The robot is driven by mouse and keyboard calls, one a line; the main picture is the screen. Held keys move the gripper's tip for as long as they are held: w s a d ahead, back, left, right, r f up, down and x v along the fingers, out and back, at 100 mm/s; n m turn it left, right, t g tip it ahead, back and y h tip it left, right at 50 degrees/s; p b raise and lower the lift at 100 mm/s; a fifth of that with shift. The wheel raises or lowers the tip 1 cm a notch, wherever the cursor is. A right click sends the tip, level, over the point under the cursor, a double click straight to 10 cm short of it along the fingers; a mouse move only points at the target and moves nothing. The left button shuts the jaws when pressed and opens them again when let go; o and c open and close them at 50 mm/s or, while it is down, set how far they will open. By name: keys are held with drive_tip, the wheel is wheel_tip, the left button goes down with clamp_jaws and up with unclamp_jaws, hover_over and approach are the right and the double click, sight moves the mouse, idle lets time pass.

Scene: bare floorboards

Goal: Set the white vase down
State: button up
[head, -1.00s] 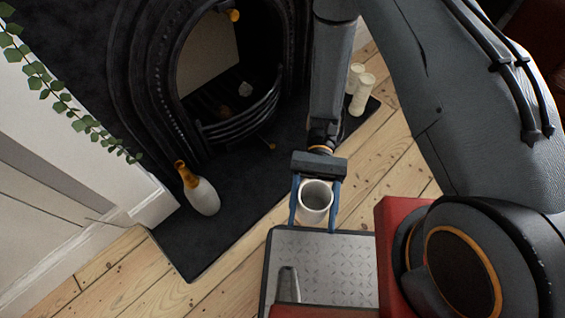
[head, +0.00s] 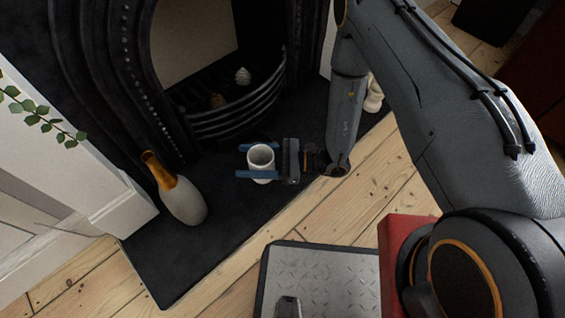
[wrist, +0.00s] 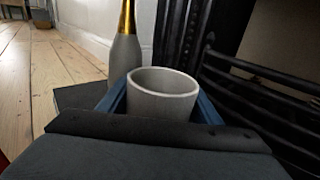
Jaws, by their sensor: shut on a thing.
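The white vase (head: 261,158) is a small open-topped cylinder, upright between the blue fingers of my gripper (head: 257,160). My gripper is shut on it, one finger on each side, over the dark hearth slab (head: 235,225). In the wrist view the vase (wrist: 162,93) looks grey and its rim faces up, with its lower part hidden behind the gripper body. I cannot tell whether its base touches the slab.
A grey bottle-shaped vase with a gold neck (head: 183,201) stands on the slab to the left. The black fireplace with its curved grate (head: 235,115) is behind. White objects (head: 373,95) stand partly hidden at right. The slab between bottle and gripper is clear.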

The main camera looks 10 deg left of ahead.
drive_tip(key=shift+w+f, duration=0.3)
drive_tip(key=shift+f, duration=0.1)
wheel_tip(320, 180, down, 10)
drive_tip(key=b, duration=0.5)
drive_tip(key=shift+r, duration=0.2)
drive_tip(key=o, duration=1.3)
drive_tip(key=shift+f, duration=0.15)
